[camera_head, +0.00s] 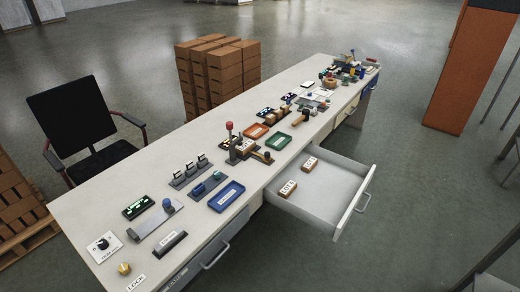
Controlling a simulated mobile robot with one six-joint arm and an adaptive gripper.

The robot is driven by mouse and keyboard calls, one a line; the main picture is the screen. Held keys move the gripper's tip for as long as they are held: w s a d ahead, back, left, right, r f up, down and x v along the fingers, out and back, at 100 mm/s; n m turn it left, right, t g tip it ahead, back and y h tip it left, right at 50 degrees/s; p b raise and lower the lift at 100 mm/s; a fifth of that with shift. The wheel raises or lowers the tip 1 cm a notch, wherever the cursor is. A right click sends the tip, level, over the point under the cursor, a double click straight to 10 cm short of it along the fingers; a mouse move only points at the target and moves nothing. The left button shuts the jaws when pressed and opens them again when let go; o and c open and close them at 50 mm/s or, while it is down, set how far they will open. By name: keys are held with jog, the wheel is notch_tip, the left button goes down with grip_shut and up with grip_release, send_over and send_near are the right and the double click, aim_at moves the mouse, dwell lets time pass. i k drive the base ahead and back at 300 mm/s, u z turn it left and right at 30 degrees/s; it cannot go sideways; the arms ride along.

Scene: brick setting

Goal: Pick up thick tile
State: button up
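No object in the head view can be clearly made out as the thick tile. Two small brown blocks with white labels lie apart in the open white drawer: one nearer the front (287,190) and one farther back (310,163). The label print is too small to read surely, and I cannot tell whether either block is the thick tile. My gripper is not in view.
The long pale table (95,205) carries a blue tray (226,196), a red tray (256,131), a green tray (278,142), switches and a red-topped lever (230,130). The drawer (325,190) juts out rightward. A chair (75,125) and stacked boxes (215,75) stand beyond the table.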

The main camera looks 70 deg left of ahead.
aim_at(249, 145)
jog(key=u, duration=0.3)
jog(key=i, duration=0.5)
jog(key=u, duration=0.6)
jog(key=i, duration=0.65)
jog(key=u, duration=0.75)
jog(key=i, duration=0.55)
jog(key=u, duration=1.05)
jog(key=i, duration=0.8)
jog(key=u, duration=0.6)
jog(key=i, duration=0.4)
jog(key=u, duration=0.05)
